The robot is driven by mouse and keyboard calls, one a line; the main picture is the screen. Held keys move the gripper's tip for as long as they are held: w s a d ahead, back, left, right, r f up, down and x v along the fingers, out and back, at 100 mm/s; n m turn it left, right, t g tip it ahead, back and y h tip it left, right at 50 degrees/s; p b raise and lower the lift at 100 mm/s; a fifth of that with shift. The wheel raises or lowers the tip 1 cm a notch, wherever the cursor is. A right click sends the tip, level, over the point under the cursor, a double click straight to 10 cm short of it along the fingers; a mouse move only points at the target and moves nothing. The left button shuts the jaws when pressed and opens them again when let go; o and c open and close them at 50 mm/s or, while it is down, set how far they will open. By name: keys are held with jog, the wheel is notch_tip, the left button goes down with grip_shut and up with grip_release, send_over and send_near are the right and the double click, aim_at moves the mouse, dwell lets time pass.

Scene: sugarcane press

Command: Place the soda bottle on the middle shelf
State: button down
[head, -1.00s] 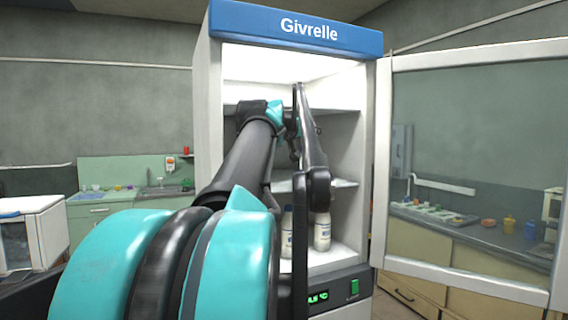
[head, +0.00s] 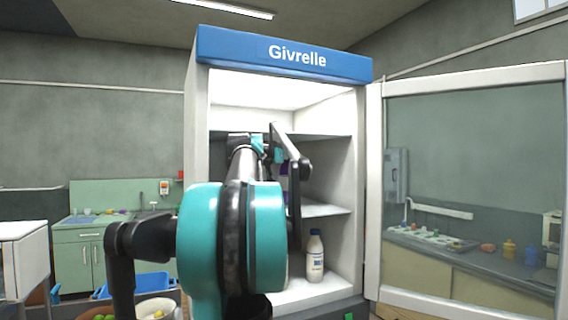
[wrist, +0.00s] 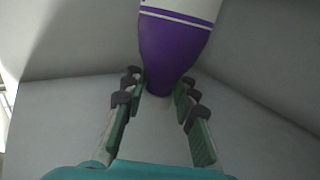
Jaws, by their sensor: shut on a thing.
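The soda bottle (wrist: 172,50) is white and purple in the wrist view, with its purple end between the fingers of my gripper (wrist: 160,78). My gripper is shut on it. In the head view, a small purple patch of the bottle (head: 284,169) shows behind my arm, inside the open fridge. The middle shelf (head: 325,210) is the pale shelf below that patch. My arm hides its left part, and I cannot tell whether the bottle touches it.
A white bottle (head: 315,257) with a blue cap stands on the fridge floor. The upper shelf (head: 318,136) is above my forearm. The glass door (head: 470,180) stands wide open at right. The visible right part of the middle shelf is clear.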

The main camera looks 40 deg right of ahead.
jog(key=shift+w+d, duration=0.2)
jog(key=shift+w, duration=0.55)
jog(key=shift+w+d, duration=0.15)
jog(key=shift+w, duration=0.6)
jog(key=shift+f, duration=0.9)
jog(key=c, duration=1.2)
grip_release()
jog(key=shift+a, duration=0.2)
jog(key=v, duration=0.7)
